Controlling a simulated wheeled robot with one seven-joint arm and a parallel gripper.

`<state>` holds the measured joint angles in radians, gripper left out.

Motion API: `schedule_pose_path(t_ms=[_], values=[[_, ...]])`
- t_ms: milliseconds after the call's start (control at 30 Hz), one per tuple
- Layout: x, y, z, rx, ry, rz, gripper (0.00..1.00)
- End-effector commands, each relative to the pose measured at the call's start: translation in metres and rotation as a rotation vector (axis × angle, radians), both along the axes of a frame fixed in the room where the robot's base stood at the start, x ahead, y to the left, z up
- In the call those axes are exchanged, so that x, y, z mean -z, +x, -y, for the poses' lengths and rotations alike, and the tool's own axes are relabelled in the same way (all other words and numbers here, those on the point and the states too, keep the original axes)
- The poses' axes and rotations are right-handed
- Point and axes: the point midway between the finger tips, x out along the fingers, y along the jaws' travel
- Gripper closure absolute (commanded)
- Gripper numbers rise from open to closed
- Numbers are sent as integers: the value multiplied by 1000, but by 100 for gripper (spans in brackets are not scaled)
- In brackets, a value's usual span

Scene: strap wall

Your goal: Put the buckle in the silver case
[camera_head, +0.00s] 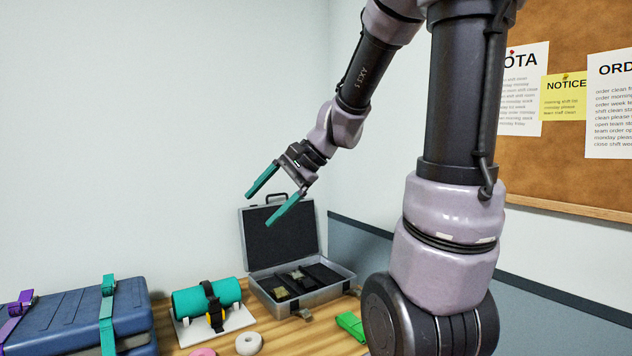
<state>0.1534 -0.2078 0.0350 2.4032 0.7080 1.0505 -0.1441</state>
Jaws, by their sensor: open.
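The silver case (318,296) stands open on the wooden table, its dark-lined lid raised against the back. Inside lie dark straps or padding with small brass-coloured pieces (282,293), which look like buckles; I cannot tell which piece is the task's buckle. A teal roll (190,299) left of the case has a black strap with a yellow-orange part (216,321) at its front, possibly another buckle. My gripper (258,210), with two teal fingers, is open and empty. It appears above the table, overlapping the raised lid's top left in view.
A blue case (70,318) with purple and teal straps sits at the left. A white ring (248,343), a pink ring (203,352) and a green folded piece (351,325) lie at the front. Walls stand behind and right, with a notice board (565,110).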

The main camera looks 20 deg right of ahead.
Motion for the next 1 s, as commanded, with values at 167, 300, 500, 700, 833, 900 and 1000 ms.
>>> schedule_pose_path(t_ms=[167, 300, 500, 700, 833, 900, 1000], values=[[-27, -59, 21, -155, -315, 190, 14], [-42, -89, 44, -222, -521, 319, 14], [-56, -108, 65, -257, -683, 421, 14], [-58, -110, 69, -262, -707, 435, 14], [-58, -110, 69, -261, -707, 434, 14], [-58, -110, 69, -262, -706, 434, 14], [-58, -110, 69, -261, -706, 433, 14]])
